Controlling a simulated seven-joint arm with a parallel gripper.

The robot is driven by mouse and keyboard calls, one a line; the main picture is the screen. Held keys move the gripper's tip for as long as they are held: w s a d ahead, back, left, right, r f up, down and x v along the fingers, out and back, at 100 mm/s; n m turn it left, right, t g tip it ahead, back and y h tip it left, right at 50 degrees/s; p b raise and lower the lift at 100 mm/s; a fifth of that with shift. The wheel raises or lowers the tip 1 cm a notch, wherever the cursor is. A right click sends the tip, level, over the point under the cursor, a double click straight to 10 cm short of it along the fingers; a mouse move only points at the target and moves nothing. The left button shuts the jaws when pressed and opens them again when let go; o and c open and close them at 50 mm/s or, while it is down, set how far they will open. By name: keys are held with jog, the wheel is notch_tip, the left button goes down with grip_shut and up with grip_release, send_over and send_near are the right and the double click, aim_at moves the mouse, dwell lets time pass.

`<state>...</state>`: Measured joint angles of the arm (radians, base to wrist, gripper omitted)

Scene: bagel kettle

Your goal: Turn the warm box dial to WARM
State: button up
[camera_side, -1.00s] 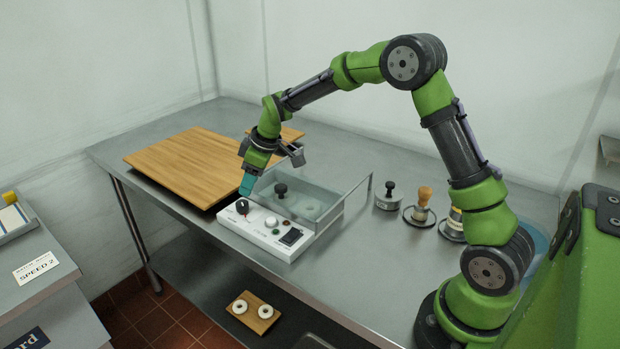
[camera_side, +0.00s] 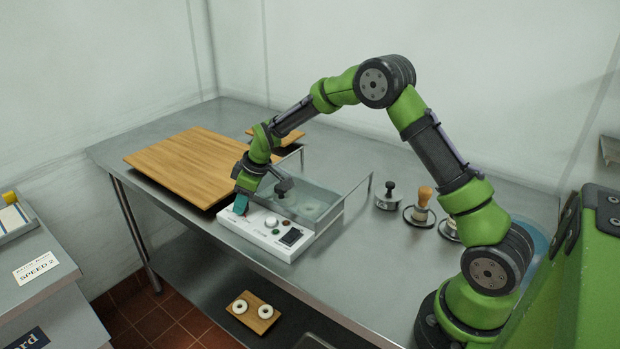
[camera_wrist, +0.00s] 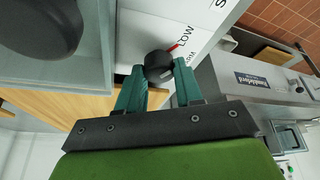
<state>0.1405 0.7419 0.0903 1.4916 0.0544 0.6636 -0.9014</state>
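The warm box (camera_side: 270,234) is a white control base with a clear-walled bin behind it, on the steel table. Its black dial (camera_wrist: 158,65) shows in the wrist view; its red pointer mark is toward the printed LOW (camera_wrist: 184,36). Part of another label, ending in "RM" (camera_wrist: 195,54), shows beside it, partly hidden by a finger. My gripper (camera_wrist: 160,68) has its teal fingers on either side of the dial, with narrow gaps seeming to show. In the side view my gripper (camera_side: 240,209) is down at the base's left end and hides the dial.
A black-knobbed part (camera_wrist: 40,25) stands in the bin, close to my gripper in the wrist view. A wooden board (camera_side: 190,165) lies at the left. Several hand stamps, one with a wooden handle (camera_side: 424,197), stand to the right. A white button (camera_side: 271,222) is on the base.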

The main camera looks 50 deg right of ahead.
jog(key=shift+c, duration=0.4)
jog(key=shift+m, duration=0.3)
jog(key=m+h, duration=0.2)
jog(key=m, duration=0.2)
jog(key=shift+a+m, duration=0.15)
jog(key=shift+m, duration=0.25)
jog(key=m+h, duration=0.1)
jog(key=m, duration=0.2)
jog(key=m+h, duration=0.1)
jog(key=m, duration=0.2)
jog(key=shift+h, duration=0.3)
jog(key=shift+m+g, duration=0.3)
jog(key=o, duration=0.8)
jog(key=shift+c, duration=0.2)
